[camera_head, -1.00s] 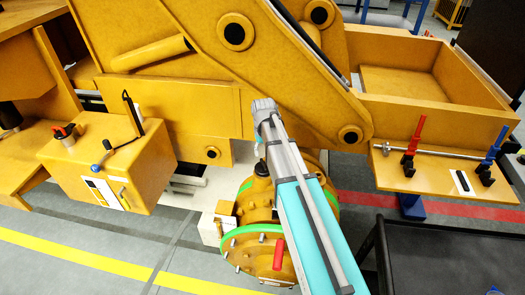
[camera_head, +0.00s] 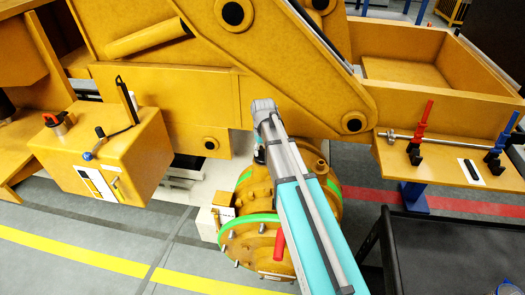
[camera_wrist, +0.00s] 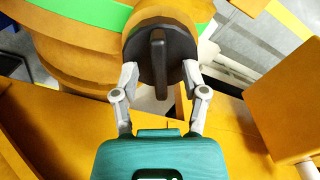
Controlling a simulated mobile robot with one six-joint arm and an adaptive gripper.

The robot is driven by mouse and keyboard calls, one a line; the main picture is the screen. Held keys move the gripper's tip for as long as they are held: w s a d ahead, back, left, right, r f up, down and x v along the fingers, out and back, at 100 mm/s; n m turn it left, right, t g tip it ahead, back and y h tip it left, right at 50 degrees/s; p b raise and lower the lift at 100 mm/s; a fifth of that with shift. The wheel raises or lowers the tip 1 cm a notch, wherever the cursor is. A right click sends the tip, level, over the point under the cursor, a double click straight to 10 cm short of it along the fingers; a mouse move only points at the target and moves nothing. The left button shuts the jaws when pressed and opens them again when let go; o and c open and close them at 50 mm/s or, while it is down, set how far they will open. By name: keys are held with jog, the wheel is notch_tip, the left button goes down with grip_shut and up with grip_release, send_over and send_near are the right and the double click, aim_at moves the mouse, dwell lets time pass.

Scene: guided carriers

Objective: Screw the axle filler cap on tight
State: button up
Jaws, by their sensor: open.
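The axle filler cap (camera_wrist: 158,45) is a round black cap with a raised grip bar across its face. In the wrist view it sits at the end of a yellow neck on the axle housing. My gripper (camera_wrist: 160,78) is open, with one grey finger at each side of the cap; I cannot tell whether either finger touches it. The cap's thread is hidden, so how tightly it sits cannot be seen. In the head view the yellow axle housing (camera_head: 244,199) with green bands is below my arm, which hides my fingertips.
A yellow control box (camera_head: 150,155) stands at left. A dark cart (camera_head: 450,245) stands at lower right. A red handle (camera_head: 280,246) protrudes by the axle.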

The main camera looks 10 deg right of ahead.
jog(key=shift+f, duration=0.2)
grip_shut()
dwell(0.3)
